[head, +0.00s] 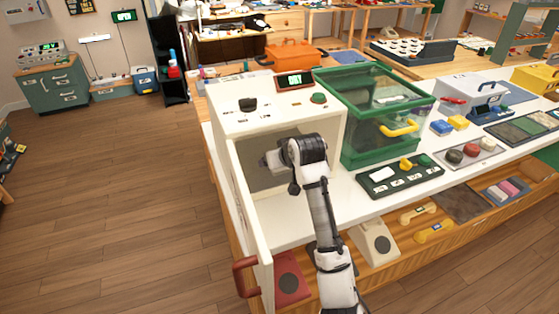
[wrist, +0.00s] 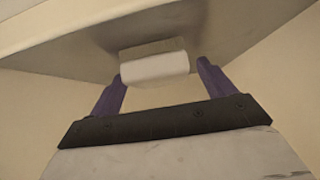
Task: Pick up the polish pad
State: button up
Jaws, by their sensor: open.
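A small pale block (wrist: 154,66), which looks like the polish pad, lies inside a white box-shaped cabinet (head: 235,125), seen in the wrist view. It has a white front face and a greyer top. My gripper (head: 268,162) reaches through the cabinet's open front in the head view. In the wrist view my gripper (wrist: 160,75) has its two purple fingers spread apart, one to each side of the block's near face. The block is just beyond or between the fingertips; I cannot tell whether they touch it. In the head view the block is hidden.
The cabinet's door (head: 246,210) stands open on the left, with a red handle (head: 245,277). Cabinet walls enclose the gripper closely. A green-framed glass case (head: 372,110) stands right of the cabinet. A dark green tray (head: 400,187) with small items lies on the white counter.

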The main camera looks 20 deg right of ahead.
jog(key=shift+w+f, duration=0.15)
jog(key=c, duration=1.2)
jog(key=shift+o, duration=0.2)
